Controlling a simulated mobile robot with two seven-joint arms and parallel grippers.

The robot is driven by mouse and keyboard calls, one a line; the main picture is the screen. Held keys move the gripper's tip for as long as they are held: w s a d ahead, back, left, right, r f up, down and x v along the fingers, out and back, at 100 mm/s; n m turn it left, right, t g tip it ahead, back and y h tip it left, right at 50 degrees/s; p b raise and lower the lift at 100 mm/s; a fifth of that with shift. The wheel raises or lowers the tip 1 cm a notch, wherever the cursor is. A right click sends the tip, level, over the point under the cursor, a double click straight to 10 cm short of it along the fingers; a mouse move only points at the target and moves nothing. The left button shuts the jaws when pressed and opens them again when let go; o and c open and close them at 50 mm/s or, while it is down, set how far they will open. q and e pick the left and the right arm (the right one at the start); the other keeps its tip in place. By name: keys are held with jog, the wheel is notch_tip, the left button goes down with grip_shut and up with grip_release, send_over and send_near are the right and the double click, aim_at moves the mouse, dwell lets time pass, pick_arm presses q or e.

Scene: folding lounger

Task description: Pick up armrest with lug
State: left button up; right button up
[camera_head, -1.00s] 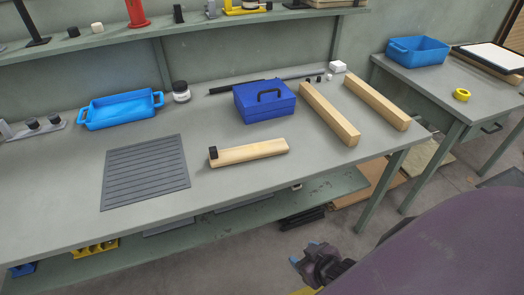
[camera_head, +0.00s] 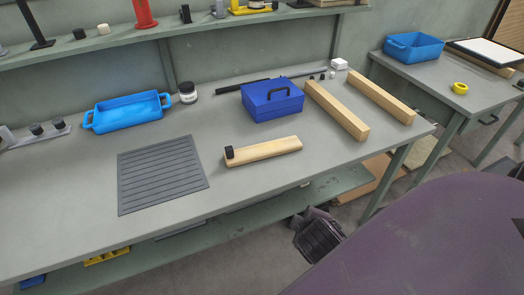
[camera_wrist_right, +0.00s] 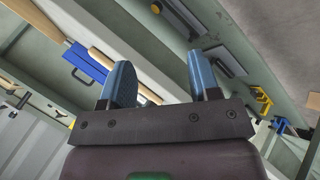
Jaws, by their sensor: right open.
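The armrest with lug (camera_head: 265,151) is a pale wooden bar with a small black block at its left end. It lies flat near the front edge of the grey workbench (camera_head: 75,200), in front of the blue toolbox. My right gripper (camera_wrist_right: 160,82) has two blue fingers spread apart with nothing between them. In the head view its dark wrist part shows below the bench's front edge, low and right of the armrest, apart from it; its fingers are not clear there. My left gripper is not in view.
A blue toolbox (camera_head: 272,101), two long wooden beams (camera_head: 337,111) and a ribbed dark mat (camera_head: 160,174) surround the armrest. A blue tray (camera_head: 127,112) and a jar (camera_head: 188,93) stand farther back. A lower shelf (camera_head: 245,212) runs under the bench.

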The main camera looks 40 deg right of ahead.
jog(key=w+d+r+n+t+h, duration=0.1)
jog(key=w+d+n+t+h, duration=0.15)
jog(key=w+n, duration=0.4)
jog(key=n+t+y, duration=0.2)
jog(key=n+t, duration=0.7)
jog(key=n, duration=1.1)
send_near(230, 152)
jog(key=shift+s+d+r+g, duration=0.15)
jog(key=shift+s+g, duration=0.1)
jog(key=shift+s, duration=0.15)
jog(key=shift+w+n+y, duration=0.25)
jog(key=shift+w+y, duration=0.1)
jog(key=shift+w, duration=0.05)
jog(key=x, duration=1.1)
jog(key=shift+d, duration=0.1)
jog(key=c, duration=0.9)
grip_shut()
